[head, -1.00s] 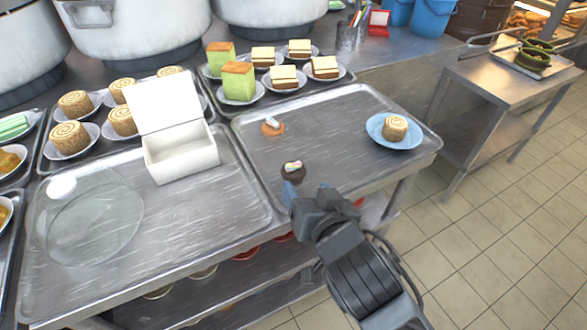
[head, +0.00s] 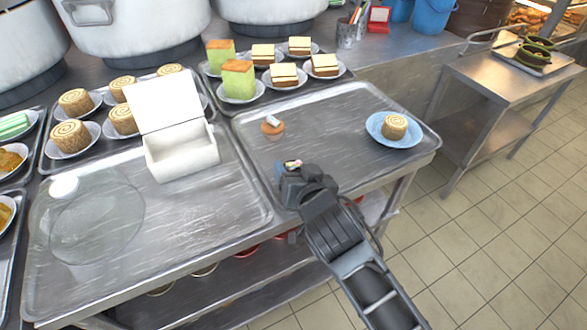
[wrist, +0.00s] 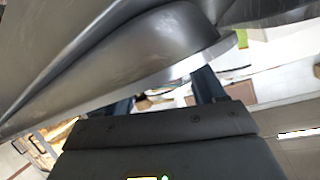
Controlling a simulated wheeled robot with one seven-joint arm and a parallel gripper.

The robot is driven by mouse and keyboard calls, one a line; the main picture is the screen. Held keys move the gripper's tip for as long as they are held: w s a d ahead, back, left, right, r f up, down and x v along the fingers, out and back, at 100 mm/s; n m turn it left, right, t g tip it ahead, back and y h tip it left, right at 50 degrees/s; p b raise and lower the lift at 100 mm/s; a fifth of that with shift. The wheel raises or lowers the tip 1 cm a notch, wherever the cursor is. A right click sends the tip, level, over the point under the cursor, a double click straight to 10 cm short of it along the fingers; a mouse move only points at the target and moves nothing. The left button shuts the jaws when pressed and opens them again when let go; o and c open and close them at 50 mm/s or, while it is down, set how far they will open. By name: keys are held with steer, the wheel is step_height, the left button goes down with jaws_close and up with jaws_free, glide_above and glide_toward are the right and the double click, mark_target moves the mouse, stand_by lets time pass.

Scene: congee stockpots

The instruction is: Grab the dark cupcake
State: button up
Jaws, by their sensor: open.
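The dark cupcake (head: 293,163) is on the right metal tray near its front edge. Only its pale, colourful top shows in the head view; my gripper hides its dark body. My gripper (head: 284,171) is open at the cupcake, with one bluish fingertip visible on the cupcake's left. I cannot tell whether the fingers touch it. In the wrist view my gripper (wrist: 163,92) shows two dark fingers apart, with a grey metal surface filling the upper left. I cannot make out the cupcake there.
A light-brown cupcake (head: 272,125) lies behind on the same tray (head: 335,118). A blue plate (head: 378,135) with a rolled cake (head: 394,126) is at right. An open white box (head: 180,155) and glass dome (head: 95,222) are on the left tray (head: 215,205). The right tray's middle is clear.

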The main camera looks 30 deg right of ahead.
steer(key=c, duration=0.8)
steer(key=shift+r, duration=0.2)
